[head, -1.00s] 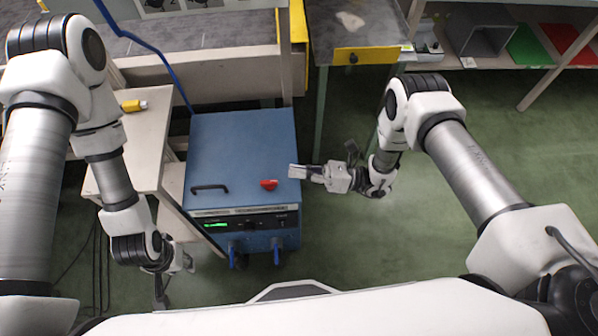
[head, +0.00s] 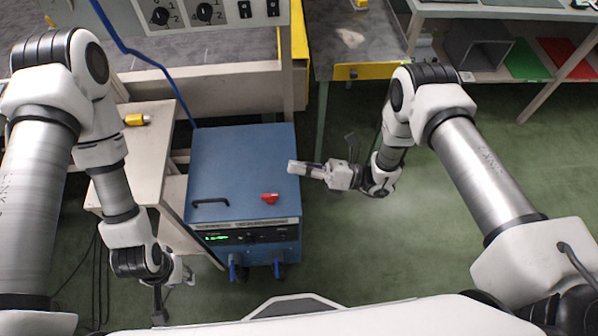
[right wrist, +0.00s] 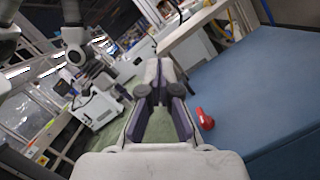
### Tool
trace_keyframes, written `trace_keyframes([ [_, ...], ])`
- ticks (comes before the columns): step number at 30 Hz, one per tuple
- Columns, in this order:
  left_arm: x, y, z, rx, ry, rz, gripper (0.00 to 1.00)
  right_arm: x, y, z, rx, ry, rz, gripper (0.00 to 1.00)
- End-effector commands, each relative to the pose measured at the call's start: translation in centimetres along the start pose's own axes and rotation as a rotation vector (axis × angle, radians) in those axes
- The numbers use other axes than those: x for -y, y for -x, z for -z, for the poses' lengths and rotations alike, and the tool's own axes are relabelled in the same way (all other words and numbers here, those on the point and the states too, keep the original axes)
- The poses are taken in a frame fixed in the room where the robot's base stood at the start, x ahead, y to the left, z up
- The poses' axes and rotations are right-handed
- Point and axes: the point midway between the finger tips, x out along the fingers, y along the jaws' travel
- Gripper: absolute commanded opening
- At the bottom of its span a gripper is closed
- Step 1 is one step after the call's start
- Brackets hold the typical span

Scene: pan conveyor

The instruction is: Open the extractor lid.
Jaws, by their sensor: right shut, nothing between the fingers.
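The extractor is a blue box (head: 240,165) on the floor. Its flat lid looks closed and carries a black handle (head: 210,202) at the front left and a red knob (head: 270,198) at the front right. The red knob also shows in the right wrist view (right wrist: 205,118). My right gripper (head: 291,167) is shut and empty, with its tips at the lid's right edge, farther back than the knob. I cannot tell whether it touches the box. My left gripper (head: 175,290) hangs at the lower left, away from the box; its jaws are unclear.
A pale side table (head: 140,155) with a yellow object (head: 136,119) stands left of the box. A bench with a dial panel (head: 210,15) is behind it. A blue hose (head: 150,60) runs down behind the box. Green floor (head: 400,240) is free to the right.

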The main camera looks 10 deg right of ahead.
Motion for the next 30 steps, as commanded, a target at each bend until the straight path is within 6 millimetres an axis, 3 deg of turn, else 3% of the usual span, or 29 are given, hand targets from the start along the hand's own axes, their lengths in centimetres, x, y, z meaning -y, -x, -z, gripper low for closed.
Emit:
trace_keyframes([
  [9,0.0,0.3,0.0,0.0,0.0,0.0,0.37,-0.1,-0.6,-2.5,0.001,-0.075,0.018,0.0],
  [30,0.0,0.3,0.0,0.0,0.0,0.0,0.37,-0.1,-0.6,-2.6,0.0,-0.082,0.02,0.0],
])
